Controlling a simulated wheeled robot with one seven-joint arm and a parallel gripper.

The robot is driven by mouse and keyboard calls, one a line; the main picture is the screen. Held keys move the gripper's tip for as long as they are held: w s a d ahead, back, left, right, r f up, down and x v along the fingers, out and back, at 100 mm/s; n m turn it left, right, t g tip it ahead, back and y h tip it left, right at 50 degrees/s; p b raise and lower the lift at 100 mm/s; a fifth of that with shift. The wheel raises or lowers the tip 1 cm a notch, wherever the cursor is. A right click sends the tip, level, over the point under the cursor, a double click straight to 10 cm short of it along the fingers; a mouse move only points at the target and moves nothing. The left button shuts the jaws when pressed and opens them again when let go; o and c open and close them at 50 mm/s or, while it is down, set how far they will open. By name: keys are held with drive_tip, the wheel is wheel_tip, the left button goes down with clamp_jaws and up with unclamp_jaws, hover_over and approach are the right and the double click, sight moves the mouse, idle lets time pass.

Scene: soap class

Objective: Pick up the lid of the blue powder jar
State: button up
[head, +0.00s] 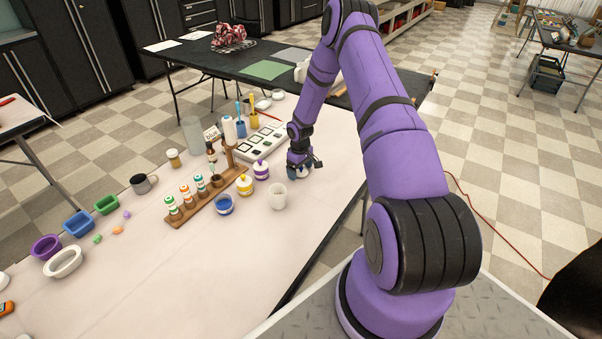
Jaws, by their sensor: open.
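A clear jar with blue contents (224,205) stands on the table in front of the wooden rack. Its top looks blue, but I cannot tell for sure whether a lid is on it. My gripper (299,174) is open, low over the table, to the right of and behind this jar and apart from it. A small whitish and blue thing shows at the fingers. It is too small and too covered to tell whether it is the lid.
A yellow-lidded jar (245,186), a purple-lidded jar (261,170) and a white cup (277,196) stand nearby. A wooden rack (207,203) holds several small bottles. The table's right edge is close to my gripper.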

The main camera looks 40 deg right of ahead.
drive_tip(key=shift+c, duration=0.2)
drive_tip(key=c, duration=1)
drive_tip(key=shift+o, duration=0.2)
drive_tip(key=shift+r, duration=0.15)
